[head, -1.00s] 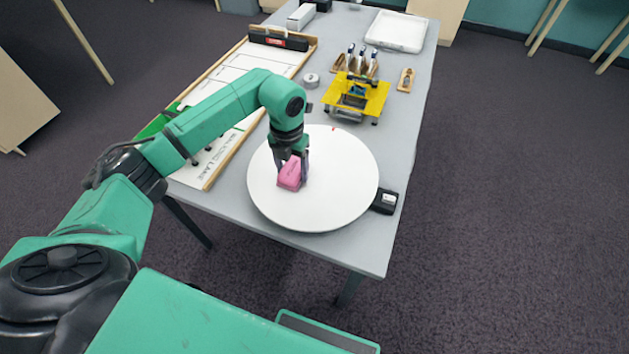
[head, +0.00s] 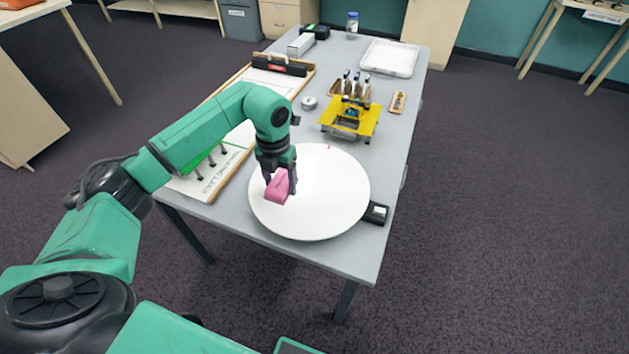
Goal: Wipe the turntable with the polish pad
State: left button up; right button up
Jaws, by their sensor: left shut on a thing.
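The turntable (head: 325,200) is a large white disc near the front end of the grey table, with a small red mark near its far rim. The pink polish pad (head: 277,189) is over the left part of the disc. My left gripper (head: 280,182) is shut on the pad and points down, its dark fingers on either side. The pad looks tilted; I cannot tell whether its underside touches the disc. My right gripper is not in view.
A black box (head: 377,213) sits by the disc's right edge. A yellow stand (head: 350,118) is behind the disc, near a wooden holder with bottles (head: 356,85). A wood-framed board (head: 228,160) lies left. A white tray (head: 389,58) is at the far end.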

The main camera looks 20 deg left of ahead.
pick_arm(q)
jog(key=shift+r+p, duration=0.7)
jog(key=shift+r, duration=0.75)
